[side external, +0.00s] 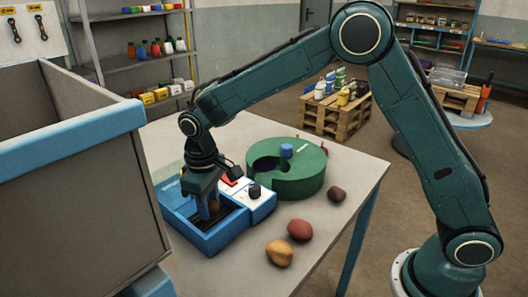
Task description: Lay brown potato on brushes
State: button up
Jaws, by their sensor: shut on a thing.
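My gripper (209,212) points down inside the open bay of the blue machine (207,242). It is shut on a brownish thing, which looks like the brown potato (213,206); the fingers hide most of it. Dark brushes (206,222) line the bay floor, just below the fingertips. I cannot tell whether the potato touches them. A dark brown-purple potato (336,194), a red potato (299,229) and a yellow potato (279,253) lie apart on the table to the right.
A round green unit (298,181) with a dark opening and blue knob stands behind the machine. The machine's white panel (244,194) has a red switch and black knob. A large grey bin with a blue rim (75,152) stands left.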

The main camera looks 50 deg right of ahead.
aim_at(209, 202)
jog(key=shift+f, duration=0.25)
jog(key=o, duration=1)
jog(key=shift+r, duration=0.15)
notch_tip(209, 202, up, 12)
jog(key=shift+r, duration=0.15)
jog(key=shift+s, duration=0.1)
dwell(0.4)
